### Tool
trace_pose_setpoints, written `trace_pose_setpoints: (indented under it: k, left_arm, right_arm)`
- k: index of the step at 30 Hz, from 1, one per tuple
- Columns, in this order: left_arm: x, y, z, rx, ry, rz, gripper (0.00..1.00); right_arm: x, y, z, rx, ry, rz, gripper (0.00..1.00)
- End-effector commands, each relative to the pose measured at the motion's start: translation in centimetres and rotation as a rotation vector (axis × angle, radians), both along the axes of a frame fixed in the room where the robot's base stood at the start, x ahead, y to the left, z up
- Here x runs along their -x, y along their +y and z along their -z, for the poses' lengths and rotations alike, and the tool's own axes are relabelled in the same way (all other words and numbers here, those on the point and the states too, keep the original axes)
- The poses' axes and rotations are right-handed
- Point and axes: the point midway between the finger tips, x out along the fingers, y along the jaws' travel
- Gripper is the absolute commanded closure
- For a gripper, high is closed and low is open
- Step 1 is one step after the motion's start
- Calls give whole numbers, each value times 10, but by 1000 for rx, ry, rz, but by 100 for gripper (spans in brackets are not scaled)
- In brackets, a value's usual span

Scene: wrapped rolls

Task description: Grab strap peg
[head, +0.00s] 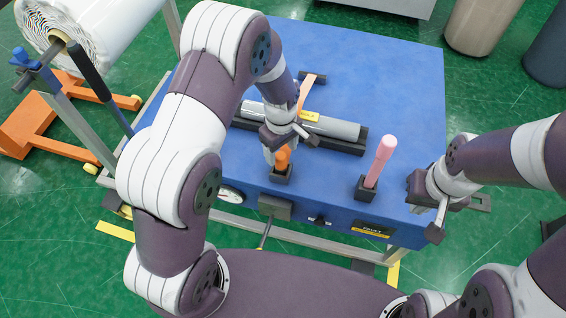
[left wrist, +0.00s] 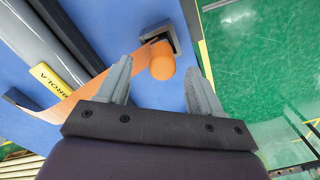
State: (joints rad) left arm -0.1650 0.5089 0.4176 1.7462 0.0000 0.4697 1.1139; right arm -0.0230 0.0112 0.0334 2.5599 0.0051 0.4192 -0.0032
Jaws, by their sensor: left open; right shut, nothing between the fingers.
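The orange strap peg (head: 282,157) stands in a small black base (head: 281,174) near the table's front edge. In the left wrist view its rounded orange end (left wrist: 163,62) faces the camera, and the orange strap (left wrist: 82,98) runs from it to the lower left, across the roll. My left gripper (head: 288,137) is just above and behind the peg in the head view, partly hiding it. In the left wrist view this gripper (left wrist: 160,68) is open, with the peg's end showing between its fingertips. My right gripper (head: 436,212) is shut and empty at the table's right edge.
A grey wrapped roll (head: 335,126) lies in a black cradle behind the peg. A pink peg (head: 382,156) stands in another black base (head: 366,188) to the right. The blue table (head: 405,75) is clear at the back right.

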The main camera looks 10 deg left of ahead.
Motion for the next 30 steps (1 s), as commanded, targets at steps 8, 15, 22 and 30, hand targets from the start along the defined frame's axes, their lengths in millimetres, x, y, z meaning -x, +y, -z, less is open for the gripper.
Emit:
trace_pose_setpoints:
  k: [8,15,22,30]
  left_arm:
    - [0,-1,46,0,2,1,34]
    - [-1,-1,55,1,-1,1,34]
    - [0,-1,55,1,-1,1,90]
    - [-1,-1,54,0,-2,2,97]
  right_arm:
    - [0,0,-3,0,0,0,100]
    - [0,0,-3,0,0,0,100]
    - [0,0,-3,0,0,0,100]
    - [0,0,-3,0,0,0,100]
